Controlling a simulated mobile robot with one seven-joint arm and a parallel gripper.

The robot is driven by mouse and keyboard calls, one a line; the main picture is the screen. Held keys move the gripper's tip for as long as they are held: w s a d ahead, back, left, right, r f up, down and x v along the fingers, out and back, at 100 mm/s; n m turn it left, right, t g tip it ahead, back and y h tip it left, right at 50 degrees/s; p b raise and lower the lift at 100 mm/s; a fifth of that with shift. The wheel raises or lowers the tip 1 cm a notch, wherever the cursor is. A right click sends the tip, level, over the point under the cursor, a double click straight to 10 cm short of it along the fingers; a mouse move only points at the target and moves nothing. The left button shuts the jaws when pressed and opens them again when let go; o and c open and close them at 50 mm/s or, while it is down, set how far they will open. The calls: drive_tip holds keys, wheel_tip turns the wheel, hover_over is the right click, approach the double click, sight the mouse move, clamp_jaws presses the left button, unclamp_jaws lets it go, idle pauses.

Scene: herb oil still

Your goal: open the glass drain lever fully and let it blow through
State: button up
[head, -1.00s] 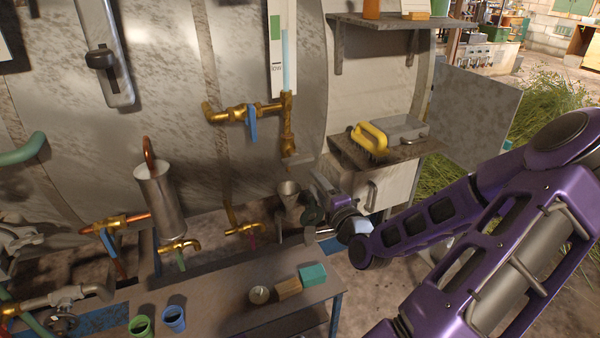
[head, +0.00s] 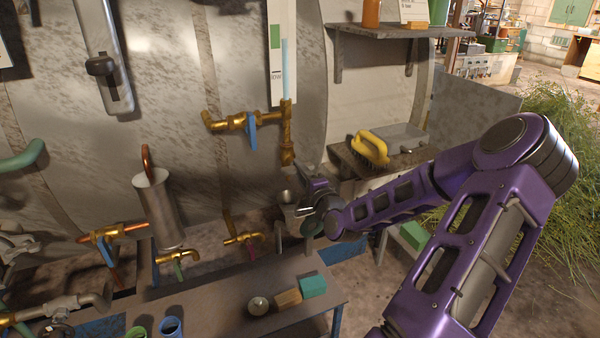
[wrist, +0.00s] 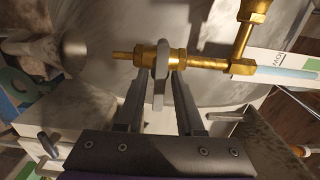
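The glass drain (head: 287,152) is the brass fitting at the foot of the gauge glass (head: 286,70), which shows a pale blue column. In the wrist view the grey drain lever (wrist: 160,78) crosses the brass pipe, its broad side between my fingers. My gripper (wrist: 161,85) is open, one finger on each side of the lever, with narrow gaps visible. In the head view my gripper (head: 302,172) is just below and right of the drain; the lever is hardly visible there. A metal cup (head: 287,197) stands below the drain; it also shows in the wrist view (wrist: 75,50).
A blue-levered brass valve (head: 238,122) is left of the glass. A lower tap (head: 243,239) has a magenta lever. A shelf at right holds a yellow-handled brush (head: 370,148). The bench (head: 225,300) below carries a teal block (head: 313,286) and small cups.

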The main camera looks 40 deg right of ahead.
clamp_jaws()
drive_tip(key=n, duration=1.8)
idle(0.5)
idle(0.5)
